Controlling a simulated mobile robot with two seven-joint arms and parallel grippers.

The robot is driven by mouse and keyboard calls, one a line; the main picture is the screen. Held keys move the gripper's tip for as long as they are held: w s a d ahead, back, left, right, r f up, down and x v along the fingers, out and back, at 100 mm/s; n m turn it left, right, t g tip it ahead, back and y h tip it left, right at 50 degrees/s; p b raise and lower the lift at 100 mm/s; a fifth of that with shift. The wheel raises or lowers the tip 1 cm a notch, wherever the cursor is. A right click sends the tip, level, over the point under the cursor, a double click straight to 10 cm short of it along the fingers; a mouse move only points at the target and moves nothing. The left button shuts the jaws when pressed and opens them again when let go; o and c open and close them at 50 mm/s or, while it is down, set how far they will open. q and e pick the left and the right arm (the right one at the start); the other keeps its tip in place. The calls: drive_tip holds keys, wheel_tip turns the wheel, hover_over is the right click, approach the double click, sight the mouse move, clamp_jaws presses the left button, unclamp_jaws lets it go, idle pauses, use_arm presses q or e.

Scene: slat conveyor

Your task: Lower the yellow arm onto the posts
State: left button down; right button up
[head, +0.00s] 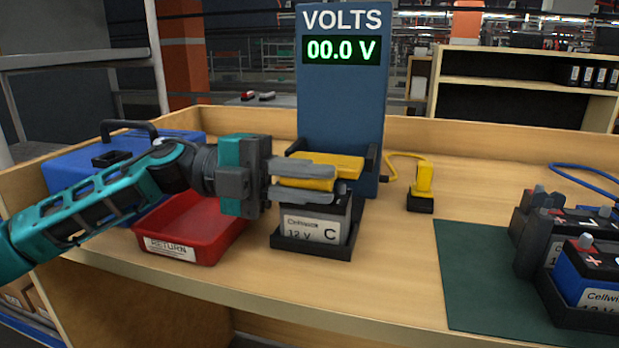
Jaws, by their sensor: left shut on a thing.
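The yellow arm (338,163) reaches out from the blue voltmeter stand (341,110), whose green display reads 00.0 V. My left gripper (305,180) comes in from the left, its fingers shut on a yellow piece of the arm just above a battery. That battery, labelled "Cellwise 12 V C" (313,228), sits in a black holder (309,249) in front of the stand. Its posts are mostly hidden by the fingers, so I cannot tell whether the arm touches them. My right gripper is not in view.
A red RETURN bin (167,247) and a blue case (75,172) stand at the left, under my left arm. A yellow plug-like piece (423,180) on a cable stands right of the stand. Several batteries (590,270) crowd the green mat (478,270) at the right.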

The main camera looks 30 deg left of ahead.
use_arm(q)
drive_tip(key=shift+f, duration=0.25)
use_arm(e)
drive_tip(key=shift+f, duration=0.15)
use_arm(q)
drive_tip(key=c, duration=1.1)
unclamp_jaws()
drive_tip(key=shift+o, duration=0.2)
wheel_tip(320, 180, up, 20)
drive_tip(key=p, duration=0.7)
drive_tip(key=shift+p, duration=0.4)
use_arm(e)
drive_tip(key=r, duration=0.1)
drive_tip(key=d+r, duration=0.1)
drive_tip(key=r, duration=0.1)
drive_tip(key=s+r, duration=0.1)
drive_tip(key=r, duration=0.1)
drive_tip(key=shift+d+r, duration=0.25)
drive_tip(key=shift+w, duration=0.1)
use_arm(q)
drive_tip(key=shift+s, duration=0.15)
